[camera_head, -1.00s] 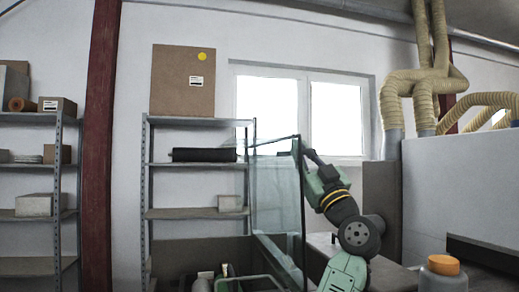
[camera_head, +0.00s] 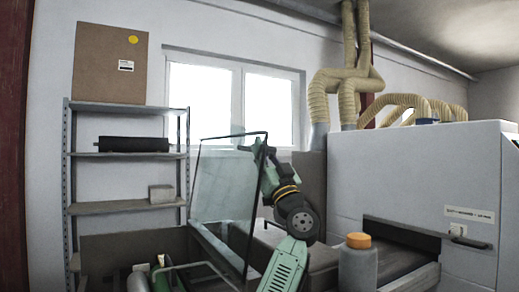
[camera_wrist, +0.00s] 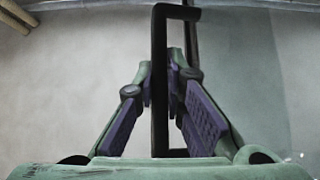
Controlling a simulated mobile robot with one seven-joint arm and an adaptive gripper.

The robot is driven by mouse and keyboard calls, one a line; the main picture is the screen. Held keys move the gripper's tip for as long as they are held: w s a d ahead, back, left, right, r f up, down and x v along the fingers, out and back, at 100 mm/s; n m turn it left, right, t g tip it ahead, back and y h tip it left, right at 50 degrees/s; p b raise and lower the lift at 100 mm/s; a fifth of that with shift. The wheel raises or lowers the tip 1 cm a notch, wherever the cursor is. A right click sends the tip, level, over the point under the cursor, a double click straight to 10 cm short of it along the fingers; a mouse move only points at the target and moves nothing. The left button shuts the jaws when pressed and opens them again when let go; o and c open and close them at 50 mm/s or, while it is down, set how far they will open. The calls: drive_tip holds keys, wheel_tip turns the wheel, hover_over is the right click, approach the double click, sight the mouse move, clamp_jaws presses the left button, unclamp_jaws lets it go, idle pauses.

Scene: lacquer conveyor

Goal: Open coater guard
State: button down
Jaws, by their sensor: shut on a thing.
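The coater guard (camera_head: 222,190) is a clear, greenish panel with a thin black frame, standing steeply raised above the coater's long trough in the head view. My gripper (camera_head: 262,150) is at the upper right edge of the guard. In the wrist view my gripper (camera_wrist: 164,75) has its two purple-padded fingers on either side of a black bar-shaped handle (camera_wrist: 159,60) and is shut on it. The handle's fine contact with the pads is partly hidden. The guard's lower edge is partly hidden behind its own frame and my arm.
A grey bottle with an orange cap (camera_head: 358,262) stands close to the right of my arm. A large white machine (camera_head: 420,170) with a dark conveyor opening fills the right. A metal shelf (camera_head: 125,155) stands at the left by the wall.

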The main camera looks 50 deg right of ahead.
drive_tip(key=shift+s+d+f+m+h, duration=0.3)
drive_tip(key=shift+d+h, duration=0.1)
drive_tip(key=shift+d, duration=0.2)
drive_tip(key=c, duration=1.9)
unclamp_jaws()
drive_tip(key=shift+d+f, duration=0.1)
drive_tip(key=shift+d, duration=0.1)
drive_tip(key=shift+a, duration=0.1)
